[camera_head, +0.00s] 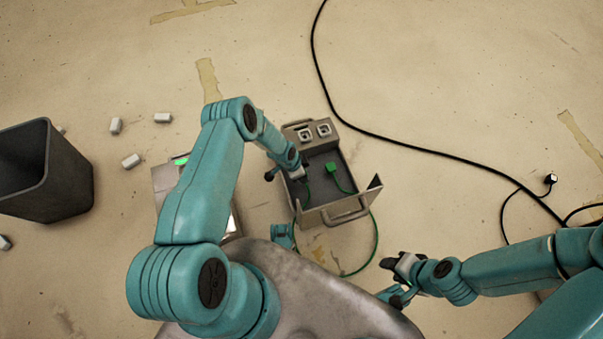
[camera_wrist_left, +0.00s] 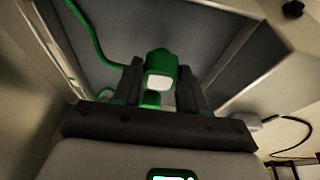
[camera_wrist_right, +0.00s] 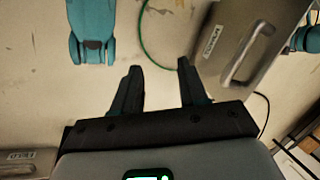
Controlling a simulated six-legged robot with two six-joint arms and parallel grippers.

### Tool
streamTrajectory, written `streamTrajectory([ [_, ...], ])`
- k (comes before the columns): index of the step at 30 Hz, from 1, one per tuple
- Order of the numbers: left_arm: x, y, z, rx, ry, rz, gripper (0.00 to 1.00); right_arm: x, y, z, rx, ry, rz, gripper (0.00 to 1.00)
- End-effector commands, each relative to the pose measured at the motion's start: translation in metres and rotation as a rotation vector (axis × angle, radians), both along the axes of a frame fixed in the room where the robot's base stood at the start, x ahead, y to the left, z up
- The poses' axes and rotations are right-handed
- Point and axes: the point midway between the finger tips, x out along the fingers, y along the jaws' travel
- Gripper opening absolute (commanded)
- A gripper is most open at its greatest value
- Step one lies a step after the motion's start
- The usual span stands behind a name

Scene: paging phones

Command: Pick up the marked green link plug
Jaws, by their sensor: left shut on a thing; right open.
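A green plug (camera_head: 333,168) lies in the open grey case (camera_head: 365,197), with a green cable running from it. My left gripper (camera_head: 287,172) reaches down at the case's left side. In the left wrist view its fingers (camera_wrist_left: 159,78) are shut on a green plug (camera_wrist_left: 160,66) with a pale end face and a green cable. The head view hides that held plug behind the gripper; a green cable shows beside it. I cannot tell any mark on either plug. My right gripper (camera_head: 397,272) is open and empty below right of the case; its fingers (camera_wrist_right: 158,88) stand apart.
The case has two square sockets (camera_head: 305,135) at the back and a front handle (camera_head: 345,215). A dark bin (camera_head: 70,175) and several small white blocks (camera_head: 132,161) are at left. A black cable (camera_head: 400,143) crosses the floor at right. A box with a green light (camera_head: 180,160) stands behind my left arm.

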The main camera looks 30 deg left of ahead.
Motion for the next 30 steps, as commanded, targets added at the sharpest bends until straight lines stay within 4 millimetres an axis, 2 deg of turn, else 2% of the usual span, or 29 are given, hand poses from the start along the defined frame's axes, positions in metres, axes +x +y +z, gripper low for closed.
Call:
streamTrajectory([
  [1,0.001,0.000,0.016,0.000,-0.002,-0.001,0.11,-0.001,0.001,0.012,0.001,0.002,0.005,0.43],
  [10,0.001,0.000,0.085,0.001,-0.002,-0.001,0.11,-0.011,0.010,0.057,0.008,0.018,0.041,0.43],
  [18,0.001,0.000,0.140,0.000,-0.002,-0.002,0.11,-0.010,0.010,0.091,0.008,0.018,0.040,0.43],
  [24,0.001,0.000,0.166,0.000,-0.002,-0.001,0.11,-0.010,0.009,0.102,0.007,0.018,0.040,0.43],
  [30,0.001,0.000,0.178,0.001,-0.001,-0.002,0.11,-0.010,0.009,0.104,0.007,0.018,0.040,0.43],
])
